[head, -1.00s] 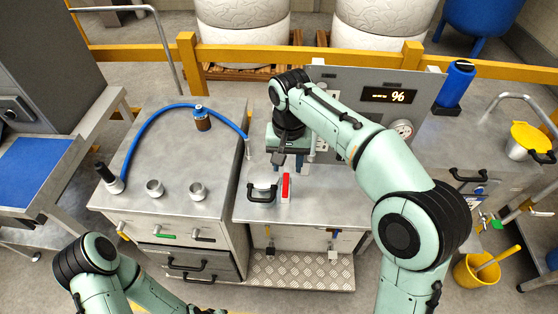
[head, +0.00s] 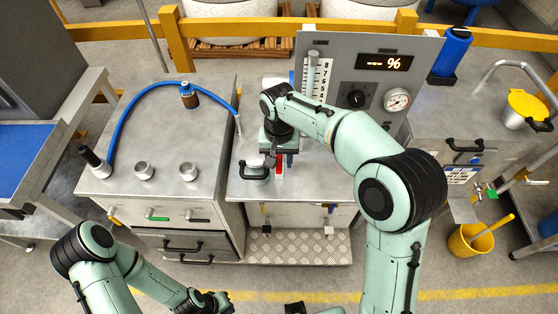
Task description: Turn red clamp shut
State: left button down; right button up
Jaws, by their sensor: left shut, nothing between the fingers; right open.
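The red clamp (head: 280,173) is a small upright red piece with a pale side, on the metal bench beside a round lidded pot with a black handle (head: 254,171). Its upper part is hidden by my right gripper (head: 280,159). The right gripper points down over the clamp, open, with its fingers to either side of the red piece as seen from above. I cannot tell whether they touch it. My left gripper (head: 222,302) is shut and empty, low in the picture in front of the drawers, away from the clamp.
A grey panel (head: 325,50) with a display, dial and gauge stands behind the bench. A blue hose (head: 128,110), a brown bottle (head: 188,97) and two metal cups are on the left cabinet. A yellow bucket (head: 468,240) stands on the floor at right.

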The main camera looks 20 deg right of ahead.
jog(key=shift+f, duration=0.45)
grip_shut()
